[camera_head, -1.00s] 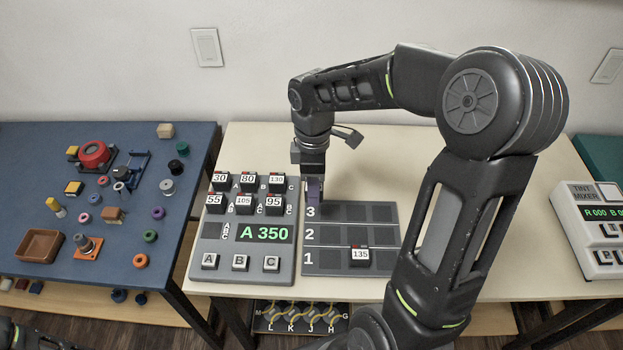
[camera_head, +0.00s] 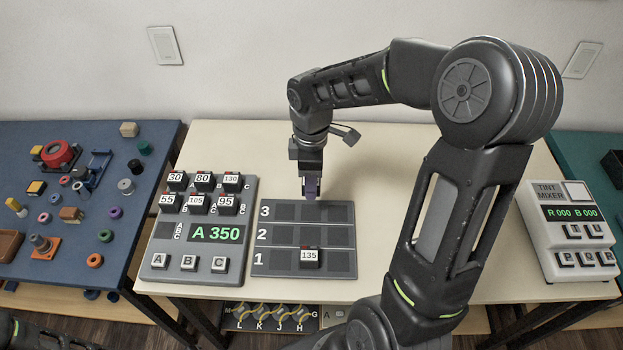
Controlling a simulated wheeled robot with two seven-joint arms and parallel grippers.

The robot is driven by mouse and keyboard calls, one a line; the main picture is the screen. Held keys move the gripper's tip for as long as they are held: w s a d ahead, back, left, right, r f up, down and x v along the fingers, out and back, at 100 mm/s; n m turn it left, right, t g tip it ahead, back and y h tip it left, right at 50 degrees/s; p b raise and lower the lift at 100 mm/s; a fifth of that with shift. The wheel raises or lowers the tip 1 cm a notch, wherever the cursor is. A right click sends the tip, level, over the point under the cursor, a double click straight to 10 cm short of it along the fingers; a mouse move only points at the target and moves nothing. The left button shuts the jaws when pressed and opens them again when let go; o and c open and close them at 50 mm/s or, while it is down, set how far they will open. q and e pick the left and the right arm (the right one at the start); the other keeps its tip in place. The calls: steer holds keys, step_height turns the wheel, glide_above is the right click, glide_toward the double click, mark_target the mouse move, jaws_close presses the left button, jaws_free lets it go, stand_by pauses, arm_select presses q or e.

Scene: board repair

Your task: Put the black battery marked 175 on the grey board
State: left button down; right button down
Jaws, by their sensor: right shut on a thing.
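The grey board (camera_head: 262,232) with rows marked 1, 2 and 3 lies on the cream table, in the middle of the view. A black battery marked 135 (camera_head: 309,258) sits in the middle slot of row 1. My right gripper (camera_head: 311,194) points down at the back edge of the board, by the middle of row 3. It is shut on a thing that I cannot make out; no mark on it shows. No battery marked 175 can be read in view. My left gripper is out of view.
Left of the board stands a grey panel (camera_head: 163,235) reading A 350, bearing batteries marked 30, 80, 130, 55, 105 and 95. A tint mixer (camera_head: 574,262) stands at the right. My right arm passes over the table between board and mixer. A blue table (camera_head: 75,265) holds small parts.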

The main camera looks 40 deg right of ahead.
mark_target(311, 213)
steer(key=shift+f+b, duration=3.3)
steer(key=shift+f, duration=0.95)
steer(key=shift+f+b, duration=0.35)
steer(key=shift+f, duration=0.15)
steer(key=c, duration=0.8)
jaws_free()
steer(key=shift+r, duration=0.1)
steer(key=shift+r, duration=3.8)
